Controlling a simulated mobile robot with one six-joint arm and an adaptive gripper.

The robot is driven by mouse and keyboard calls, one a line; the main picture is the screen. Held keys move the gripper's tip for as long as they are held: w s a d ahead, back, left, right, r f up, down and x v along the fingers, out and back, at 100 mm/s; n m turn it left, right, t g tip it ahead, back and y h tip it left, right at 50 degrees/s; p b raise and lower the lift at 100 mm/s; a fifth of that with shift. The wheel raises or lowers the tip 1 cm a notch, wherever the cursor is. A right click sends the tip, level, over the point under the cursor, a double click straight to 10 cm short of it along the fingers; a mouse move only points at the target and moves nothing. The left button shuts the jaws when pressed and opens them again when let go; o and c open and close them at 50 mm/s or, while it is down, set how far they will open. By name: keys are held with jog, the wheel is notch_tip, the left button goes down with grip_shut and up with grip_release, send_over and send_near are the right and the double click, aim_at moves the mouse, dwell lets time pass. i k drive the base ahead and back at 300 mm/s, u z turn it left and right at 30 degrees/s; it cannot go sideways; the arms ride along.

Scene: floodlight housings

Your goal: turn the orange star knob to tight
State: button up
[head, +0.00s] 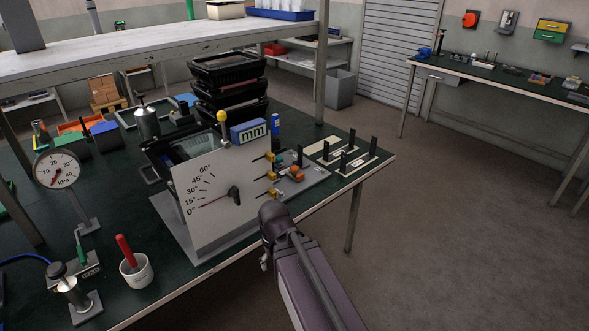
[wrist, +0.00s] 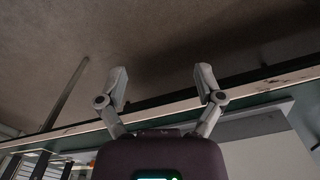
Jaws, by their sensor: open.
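The orange knob (head: 297,173) sits on a grey plate (head: 316,178) near the right end of the green bench, just right of the angle-scale panel. It is small here, so I cannot make out its star shape or any tight marking. My gripper (wrist: 162,88) is open, with nothing between its fingers in the wrist view. That view shows the bench edge and floor beyond the fingers, but not the orange knob. In the head view my arm is in front of the bench's near edge, below the knob and apart from it; the fingers are mostly hidden.
The upright angle-scale panel (head: 212,203) has a black pointer and stands close to my arm. Yellow-brass fittings (head: 271,175) line its right side. Black posts (head: 351,140) stand right of the knob. A white cup (head: 136,272) and a kPa gauge (head: 57,170) are at left. Floor is clear at right.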

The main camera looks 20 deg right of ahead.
aim_at(293, 169)
jog(key=k, duration=1.35)
jog(key=u, duration=0.05)
jog(key=i, duration=1.85)
jog(key=z, duration=0.55)
